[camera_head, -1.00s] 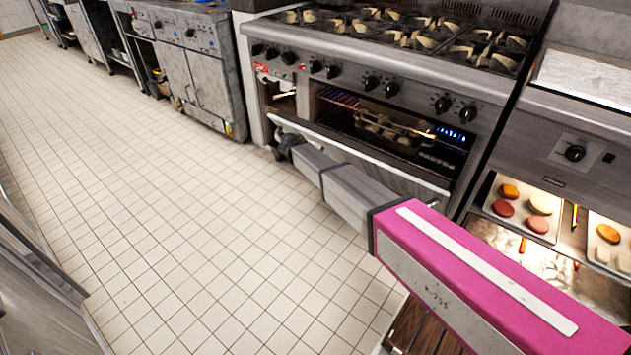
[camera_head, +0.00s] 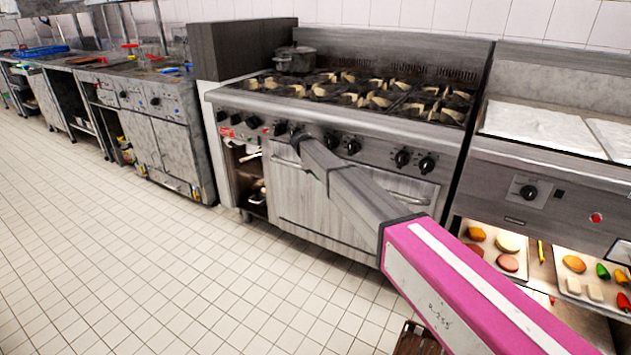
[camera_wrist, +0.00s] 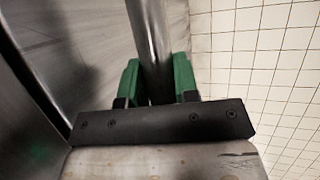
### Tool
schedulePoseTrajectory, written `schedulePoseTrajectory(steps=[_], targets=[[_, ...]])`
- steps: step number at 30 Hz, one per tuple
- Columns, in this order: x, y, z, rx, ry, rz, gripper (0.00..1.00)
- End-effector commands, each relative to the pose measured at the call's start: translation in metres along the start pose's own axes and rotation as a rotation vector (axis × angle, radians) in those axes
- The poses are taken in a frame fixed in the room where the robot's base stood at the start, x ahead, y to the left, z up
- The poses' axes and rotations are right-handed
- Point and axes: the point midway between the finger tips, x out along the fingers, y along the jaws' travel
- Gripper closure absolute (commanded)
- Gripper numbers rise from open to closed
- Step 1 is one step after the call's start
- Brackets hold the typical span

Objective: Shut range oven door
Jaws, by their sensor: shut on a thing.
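The range (camera_head: 360,125) stands at the centre of the head view. Its grey oven door (camera_head: 295,200) is upright and looks flush with the range front; the oven inside is no longer visible. The door's bar handle (camera_head: 408,199) runs along the upper part of the door, partly hidden behind my arm. In the wrist view my gripper (camera_wrist: 157,72) has its green fingers on both sides of the metal handle (camera_wrist: 150,40), shut on it. In the head view my arm mostly hides the gripper near the door's upper left.
An open side compartment (camera_head: 250,180) is left of the door. A pot (camera_head: 295,59) stands on the burners. A griddle unit (camera_head: 540,150) with food trays (camera_head: 498,250) below is at the right. Counters (camera_head: 160,130) line the left.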

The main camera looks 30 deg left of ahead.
Motion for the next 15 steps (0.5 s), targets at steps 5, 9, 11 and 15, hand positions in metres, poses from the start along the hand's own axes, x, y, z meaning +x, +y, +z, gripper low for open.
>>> schedulePoseTrajectory(steps=[5, 9, 11, 15], targets=[[0.0011, 0.0077, -0.001, 0.001, 0.001, 0.004, 1.0], [0.0012, 0.0098, -0.0011, 0.002, 0.001, 0.008, 1.0], [0.0012, 0.0106, -0.0012, 0.003, 0.001, 0.01, 1.0], [0.0011, 0.012, -0.0015, 0.004, 0.002, 0.011, 0.68]])
